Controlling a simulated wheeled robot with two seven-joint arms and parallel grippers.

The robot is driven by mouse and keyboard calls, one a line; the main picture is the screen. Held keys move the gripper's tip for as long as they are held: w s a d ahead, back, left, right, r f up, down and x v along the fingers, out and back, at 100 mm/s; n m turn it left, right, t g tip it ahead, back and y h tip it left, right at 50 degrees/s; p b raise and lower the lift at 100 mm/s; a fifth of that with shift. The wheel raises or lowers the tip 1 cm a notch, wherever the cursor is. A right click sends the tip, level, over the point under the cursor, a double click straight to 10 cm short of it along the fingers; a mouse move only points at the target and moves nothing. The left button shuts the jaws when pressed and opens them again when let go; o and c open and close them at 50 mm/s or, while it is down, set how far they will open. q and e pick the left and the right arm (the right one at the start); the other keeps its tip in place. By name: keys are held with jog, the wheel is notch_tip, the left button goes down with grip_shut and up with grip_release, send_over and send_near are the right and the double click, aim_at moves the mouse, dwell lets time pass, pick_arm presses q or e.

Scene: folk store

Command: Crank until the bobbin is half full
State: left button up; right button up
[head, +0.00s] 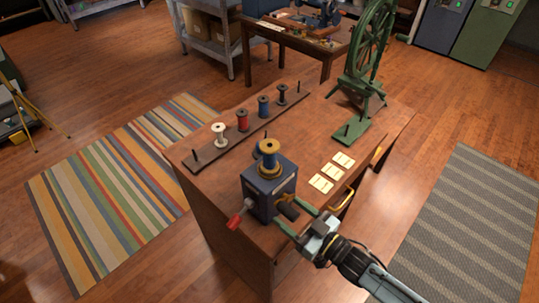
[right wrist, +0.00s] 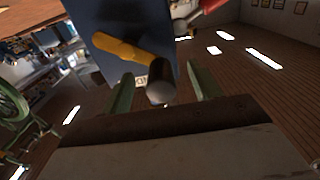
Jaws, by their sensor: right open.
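The dark blue winder box (head: 270,187) stands at the front corner of the wooden table. A bobbin (head: 268,147) with yellow flanges sits upright on top, with dark blue showing between them; how full it is cannot be told. The crank's dark knob (head: 288,211) sticks out from the box toward my right gripper (head: 285,212). In the right wrist view, the knob (right wrist: 158,94) is on a yellow crank arm (right wrist: 118,47). The right gripper's green fingers (right wrist: 162,90) are open, one on each side of the knob, with gaps visible. My left gripper is not in view.
A red-handled lever (head: 235,221) sticks out on the box's left. A spool rack (head: 212,150) with white, red and blue spools stands behind. Pale cards (head: 331,172) lie to the right, near a green spinning wheel (head: 370,55). A yellow drawer handle (head: 341,203) is near my right wrist.

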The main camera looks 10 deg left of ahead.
jog(key=p+v, duration=0.2)
jog(key=v, duration=0.6)
jog(key=shift+d, duration=0.15)
jog(key=shift+s, duration=0.15)
dwell(0.5)
jog(key=s+d+f+m+h+b, duration=0.25)
jog(key=d+f+h, duration=0.3)
jog(key=f, duration=0.65)
jog(key=s+d+f+m+h+b, duration=0.2)
jog(key=d+f+m+h+b, duration=0.3)
jog(key=f, duration=0.7)
jog(key=s+d+f+g+h, duration=0.1)
jog(key=s+d+f+g, duration=0.1)
jog(key=s+f, duration=0.4)
jog(key=s+d+f+g+h+b, duration=0.1)
jog(key=s+f+g, duration=0.3)
jog(key=s, duration=0.9)
jog(key=s+d+f+g+h+b, duration=0.1)
jog(key=s+d+f+g+h, duration=0.1)
jog(key=s+f, duration=0.6)
jog(key=shift+s+d+f+m+g, duration=0.3)
jog(key=shift+s+d+m+g, duration=0.15)
jog(key=shift+s+d+g, duration=0.45)
